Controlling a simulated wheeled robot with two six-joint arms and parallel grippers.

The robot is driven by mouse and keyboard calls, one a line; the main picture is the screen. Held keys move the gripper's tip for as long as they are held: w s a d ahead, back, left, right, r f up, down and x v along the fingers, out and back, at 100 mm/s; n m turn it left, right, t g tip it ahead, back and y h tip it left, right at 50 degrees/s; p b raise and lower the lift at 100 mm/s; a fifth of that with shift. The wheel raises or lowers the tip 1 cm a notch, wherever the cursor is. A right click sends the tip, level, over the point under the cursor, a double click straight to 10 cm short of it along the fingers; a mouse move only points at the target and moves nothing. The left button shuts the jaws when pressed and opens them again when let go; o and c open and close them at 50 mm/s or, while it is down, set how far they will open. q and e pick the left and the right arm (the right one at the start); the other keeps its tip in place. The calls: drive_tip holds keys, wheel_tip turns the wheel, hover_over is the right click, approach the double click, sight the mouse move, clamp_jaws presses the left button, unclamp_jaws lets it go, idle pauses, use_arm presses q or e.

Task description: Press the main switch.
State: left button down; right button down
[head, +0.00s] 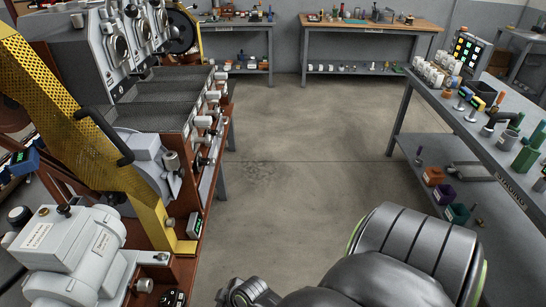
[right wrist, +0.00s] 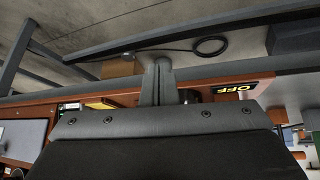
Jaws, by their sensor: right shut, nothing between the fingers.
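In the right wrist view, my right gripper (right wrist: 163,80) is shut and empty, its fingers together in front of a brown bench edge (right wrist: 130,91). Just right of the fingertips is a black and yellow OFF label (right wrist: 242,88) on that edge. A dark round part (right wrist: 216,96), perhaps the main switch, sits between the fingers and the label, partly hidden by my gripper body. I cannot tell whether the fingers touch it. My left gripper is not in view.
In the head view, the roaster bench (head: 208,190) at left carries a yellow perforated guard (head: 75,105) and a grey motor housing (head: 62,252). A staging table (head: 500,165) stands at right. Open concrete floor (head: 300,150) lies between. A black cable loop (right wrist: 210,46) shows in the wrist view.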

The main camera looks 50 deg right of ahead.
drive_tip(key=s+d+f+m+g+h+p, duration=0.1)
drive_tip(key=s+d+f, duration=0.4)
drive_tip(key=s+f, duration=0.9)
drive_tip(key=shift+s+f+m+g+h, duration=0.25)
drive_tip(key=shift+f+m+g+h, duration=0.25)
drive_tip(key=shift+m+g, duration=0.55)
drive_tip(key=s+d+f+m+g, duration=0.1)
drive_tip(key=s+f, duration=0.2)
drive_tip(key=s, duration=0.6)
drive_tip(key=s+d+f+m+g+h, duration=0.1)
drive_tip(key=s+f, duration=0.3)
drive_tip(key=s, duration=0.4)
drive_tip(key=shift+s+d, duration=0.4)
drive_tip(key=shift+d, duration=0.25)
